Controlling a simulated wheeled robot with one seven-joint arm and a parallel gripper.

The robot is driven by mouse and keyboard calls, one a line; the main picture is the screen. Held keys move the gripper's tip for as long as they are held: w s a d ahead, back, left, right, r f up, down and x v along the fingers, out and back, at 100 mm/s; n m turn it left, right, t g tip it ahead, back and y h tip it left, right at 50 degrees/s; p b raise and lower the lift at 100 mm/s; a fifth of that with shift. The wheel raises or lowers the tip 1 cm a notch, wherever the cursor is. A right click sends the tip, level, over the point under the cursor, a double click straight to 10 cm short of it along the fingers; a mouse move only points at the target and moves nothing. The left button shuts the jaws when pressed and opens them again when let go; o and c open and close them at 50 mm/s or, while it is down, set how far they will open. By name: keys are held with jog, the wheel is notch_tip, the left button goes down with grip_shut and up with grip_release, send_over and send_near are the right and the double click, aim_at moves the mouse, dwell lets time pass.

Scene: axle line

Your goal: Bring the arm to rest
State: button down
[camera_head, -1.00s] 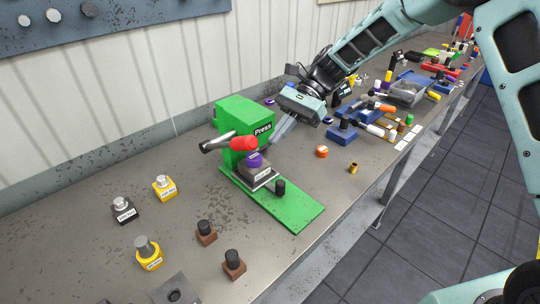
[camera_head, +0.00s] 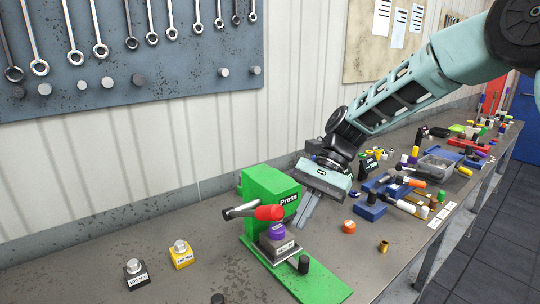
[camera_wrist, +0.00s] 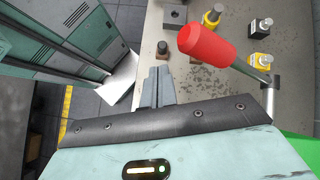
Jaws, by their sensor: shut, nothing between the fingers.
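My gripper (camera_head: 306,219) is shut and empty. In the head view it hangs over the bench just right of the green press (camera_head: 268,190), with its fingers pointing down. In the wrist view the two fingers of my gripper (camera_wrist: 157,88) lie together with nothing between them. The press's lever with its red handle (camera_head: 269,213) shows in the head view; the red handle (camera_wrist: 206,45) is large and close in the wrist view, right of the fingers. I cannot tell whether the fingers touch anything.
A purple part (camera_head: 278,231) sits on the press. Yellow (camera_head: 181,256) and black (camera_head: 135,272) weights stand left. An orange ring (camera_head: 348,226), a brass piece (camera_head: 383,246) and a blue block (camera_head: 369,208) lie right. Wrenches hang on a blue-grey board (camera_head: 180,80) behind.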

jog(key=s+d+f+n+t+h+b, duration=0.1)
jog(key=s+f+n+t+h+b, duration=0.1)
jog(key=s+n, duration=0.3)
jog(key=s+d+f+n+t+h+b, duration=0.2)
jog(key=s+n, duration=0.3)
jog(key=s, duration=0.6)
jog(key=s+d+f+n+t+h+b, duration=0.1)
jog(key=s+f+n, duration=0.3)
jog(key=s, duration=0.4)
jog(key=shift+d+n+t+h+b, duration=0.4)
jog(key=shift+d+n, duration=0.1)
